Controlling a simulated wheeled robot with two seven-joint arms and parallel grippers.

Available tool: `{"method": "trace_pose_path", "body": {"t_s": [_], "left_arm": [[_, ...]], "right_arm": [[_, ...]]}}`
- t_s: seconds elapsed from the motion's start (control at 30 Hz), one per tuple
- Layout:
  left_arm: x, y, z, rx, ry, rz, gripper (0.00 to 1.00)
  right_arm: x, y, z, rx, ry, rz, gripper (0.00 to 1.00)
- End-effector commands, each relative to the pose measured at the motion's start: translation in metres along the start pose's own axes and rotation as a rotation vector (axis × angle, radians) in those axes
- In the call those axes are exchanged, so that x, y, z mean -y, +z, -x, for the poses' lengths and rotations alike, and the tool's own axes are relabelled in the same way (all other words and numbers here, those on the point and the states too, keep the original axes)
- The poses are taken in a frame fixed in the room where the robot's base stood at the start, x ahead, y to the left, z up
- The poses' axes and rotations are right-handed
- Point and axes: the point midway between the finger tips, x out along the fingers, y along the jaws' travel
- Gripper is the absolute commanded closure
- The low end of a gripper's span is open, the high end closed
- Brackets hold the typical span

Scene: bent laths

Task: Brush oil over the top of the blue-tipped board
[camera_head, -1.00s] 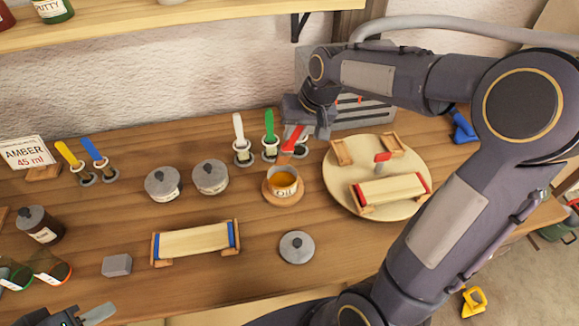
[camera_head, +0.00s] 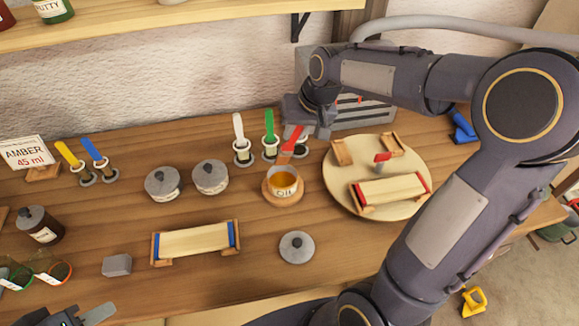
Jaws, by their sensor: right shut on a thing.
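The blue-tipped board (camera_head: 194,240) is a pale lath with blue ends, resting on a wooden cradle (camera_head: 233,249) at the front of the bench. The open oil pot (camera_head: 283,193) holds amber oil and stands on a round wooden coaster behind and right of the board. My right gripper (camera_head: 302,125) is shut on the red-handled brush (camera_head: 292,140). The brush slants down towards the back rim of the pot; I cannot tell whether its tip touches the oil. My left gripper (camera_head: 85,316) is partly visible at the bottom left edge, away from the board; its jaw opening is unclear.
A red-tipped board (camera_head: 389,189) sits on a round turntable (camera_head: 342,188) at right. White (camera_head: 239,132) and green (camera_head: 270,128) brushes stand in holders behind. Two lidded pots (camera_head: 163,183), a loose lid (camera_head: 297,247) and a grey block (camera_head: 117,265) surround the blue-tipped board.

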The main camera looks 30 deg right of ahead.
Motion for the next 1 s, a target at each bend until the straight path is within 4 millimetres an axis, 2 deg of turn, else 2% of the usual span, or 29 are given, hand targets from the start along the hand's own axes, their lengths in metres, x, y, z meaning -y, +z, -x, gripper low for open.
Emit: {"method": "trace_pose_path", "body": {"t_s": [0.33,0.7,1.0], "left_arm": [[-0.002,-0.002,0.004,0.0,0.0,0.0,0.64],[-0.012,-0.014,0.027,0.0,0.0,0.0,0.64],[-0.012,-0.013,0.026,0.0,0.0,0.0,0.64]], "right_arm": [[0.001,-0.001,0.005,-0.001,0.0,0.0,1.0],[0.01,-0.011,0.037,-0.001,0.0,0.001,1.0],[0.01,-0.011,0.037,0.0,0.0,0.0,1.0]]}}
